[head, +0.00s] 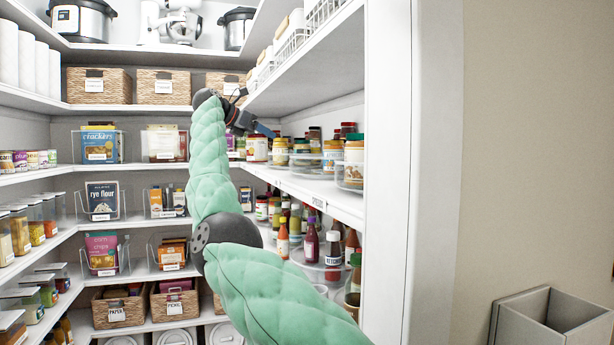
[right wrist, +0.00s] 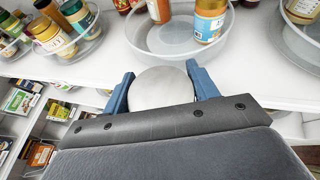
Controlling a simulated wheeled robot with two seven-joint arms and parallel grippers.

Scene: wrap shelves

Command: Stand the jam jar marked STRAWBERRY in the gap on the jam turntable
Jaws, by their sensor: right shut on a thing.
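My right gripper (right wrist: 160,88) has its blue fingers shut on a round jar with a pale grey-white lid (right wrist: 163,90). The lid hides the jar's label in the right wrist view, so I cannot read its marking. The held jar is in front of a clear round turntable (right wrist: 143,38), whose near part is bare. In the head view my right gripper (head: 262,130) is at the right-hand shelf, among jars. My left gripper is not in view.
Other clear round trays with jars stand on either side, one at the left (right wrist: 72,48) and one at the right (right wrist: 296,42). A white shelf edge (right wrist: 275,98) runs below the gripper. In the head view a shelf with baskets (head: 300,105) hangs above.

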